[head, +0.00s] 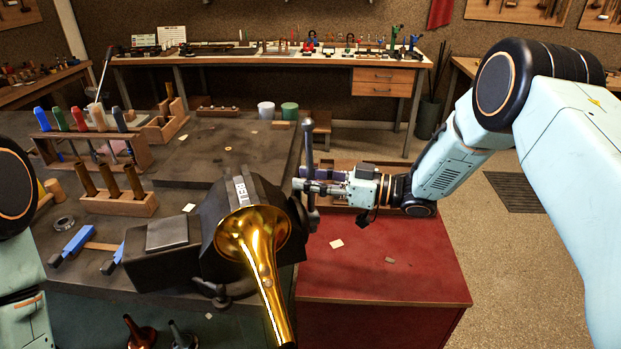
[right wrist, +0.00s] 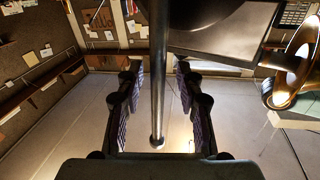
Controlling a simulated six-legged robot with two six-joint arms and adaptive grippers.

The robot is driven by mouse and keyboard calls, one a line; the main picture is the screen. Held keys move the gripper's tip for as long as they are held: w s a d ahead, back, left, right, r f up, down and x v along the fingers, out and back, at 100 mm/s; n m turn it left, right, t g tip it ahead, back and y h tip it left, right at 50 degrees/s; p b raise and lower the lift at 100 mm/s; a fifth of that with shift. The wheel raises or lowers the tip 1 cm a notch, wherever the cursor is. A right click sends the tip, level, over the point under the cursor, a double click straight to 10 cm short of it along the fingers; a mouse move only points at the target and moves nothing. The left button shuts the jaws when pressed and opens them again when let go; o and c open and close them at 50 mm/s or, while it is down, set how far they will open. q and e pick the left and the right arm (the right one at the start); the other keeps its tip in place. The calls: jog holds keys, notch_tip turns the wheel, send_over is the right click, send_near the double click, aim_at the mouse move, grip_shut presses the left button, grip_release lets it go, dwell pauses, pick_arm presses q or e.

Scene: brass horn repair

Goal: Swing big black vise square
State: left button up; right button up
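The big black vise (head: 212,218) stands at the front of the dark bench, its body turned at an angle to the bench edge. A brass horn (head: 262,262) is at the vise, bell up, its tube running toward me; how it is held is hidden. A grey metal bar (head: 309,135) stands upright at the vise's right side. My right gripper (head: 307,187) is at this bar. In the right wrist view the bar (right wrist: 158,70) passes between the open fingers (right wrist: 158,95), with a gap on both sides. My left gripper is out of view; only its arm shows at the left edge.
A red cabinet top (head: 400,270) lies right of the vise, mostly clear with small scraps. Blue-handled clamps (head: 75,243), a wooden rack of tools (head: 118,200) and a screwdriver rack (head: 90,145) stand on the bench at left. A long bench (head: 270,60) runs along the back wall.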

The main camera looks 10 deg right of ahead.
jog(key=shift+s, duration=0.1)
jog(key=shift+c, duration=0.2)
jog(key=shift+w+d+f, duration=0.2)
jog(key=shift+w, duration=0.15)
jog(key=c, duration=0.4)
jog(key=shift+s+a+r, duration=0.15)
jog(key=shift+s+r, duration=0.05)
grip_shut()
jog(key=shift+w, duration=0.15)
